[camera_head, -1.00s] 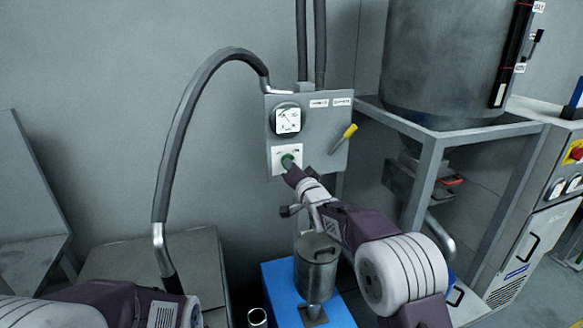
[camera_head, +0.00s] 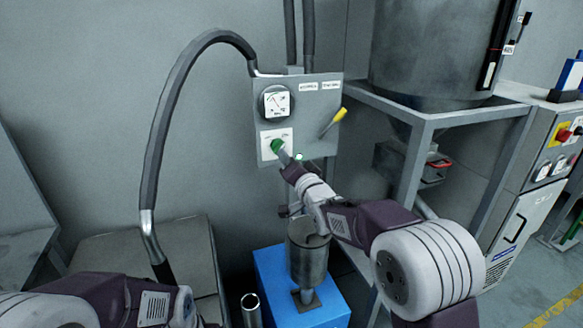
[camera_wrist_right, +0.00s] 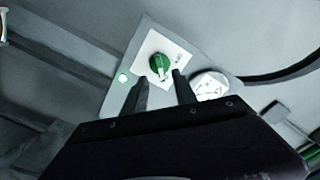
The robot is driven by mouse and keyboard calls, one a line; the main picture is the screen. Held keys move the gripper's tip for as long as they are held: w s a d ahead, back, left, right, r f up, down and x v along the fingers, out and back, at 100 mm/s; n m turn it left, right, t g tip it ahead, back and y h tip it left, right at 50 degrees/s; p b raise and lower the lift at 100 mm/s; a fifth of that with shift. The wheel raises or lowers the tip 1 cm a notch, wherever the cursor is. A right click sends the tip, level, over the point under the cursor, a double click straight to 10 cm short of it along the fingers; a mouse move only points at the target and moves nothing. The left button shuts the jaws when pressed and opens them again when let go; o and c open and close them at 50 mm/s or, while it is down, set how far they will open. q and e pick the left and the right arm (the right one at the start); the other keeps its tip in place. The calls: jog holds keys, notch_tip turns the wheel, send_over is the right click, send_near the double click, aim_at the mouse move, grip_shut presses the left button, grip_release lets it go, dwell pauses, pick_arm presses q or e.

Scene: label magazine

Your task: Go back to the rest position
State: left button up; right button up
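A grey control panel (camera_head: 297,118) with a green rotary knob (camera_head: 277,146) on a white plate is mounted by the wall. My right gripper (camera_head: 286,160) is just in front of the knob, at its lower right. In the right wrist view the two dark fingers (camera_wrist_right: 160,84) are spread with nothing between them. The green knob (camera_wrist_right: 159,66) sits just beyond their tips, apparently clear of them.
A round gauge (camera_head: 276,102) and a yellow-handled lever (camera_head: 334,121) are close by on the panel. A metal canister (camera_head: 308,252) on a blue box (camera_head: 272,275) stands below my right arm. A steel frame (camera_head: 418,150) with a big tank is at the right.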

jog(key=v, duration=0.2)
jog(key=shift+s+d, duration=0.1)
jog(key=shift+s, duration=0.3)
jog(key=s+d+r+m+h+p, duration=0.2)
jog(key=d+r+h+p, duration=0.1)
jog(key=d+r+p, duration=0.4)
jog(key=s+d+f+n+g+h+p, duration=0.1)
jog(key=s+d+f+g, duration=0.25)
jog(key=f, duration=0.25)
jog(key=s+d+f+g+h+p, duration=0.1)
jog(key=s+d+f+g+p, duration=0.15)
jog(key=s+f, duration=0.25)
jog(key=s+f+n+g, duration=0.2)
jog(key=s+f, duration=0.3)
jog(key=s, duration=0.3)
jog(key=s+d+f+n+g, duration=0.1)
jog(key=s+f+n+g, duration=0.1)
jog(key=s+f+g, duration=0.2)
jog(key=s+d+f+n+g, duration=0.1)
jog(key=s+f+g, duration=0.3)
jog(key=s, duration=0.7)
jog(key=shift+s+f+n, duration=0.3)
jog(key=shift+f+n, duration=0.4)
jog(key=shift+f, duration=0.1)
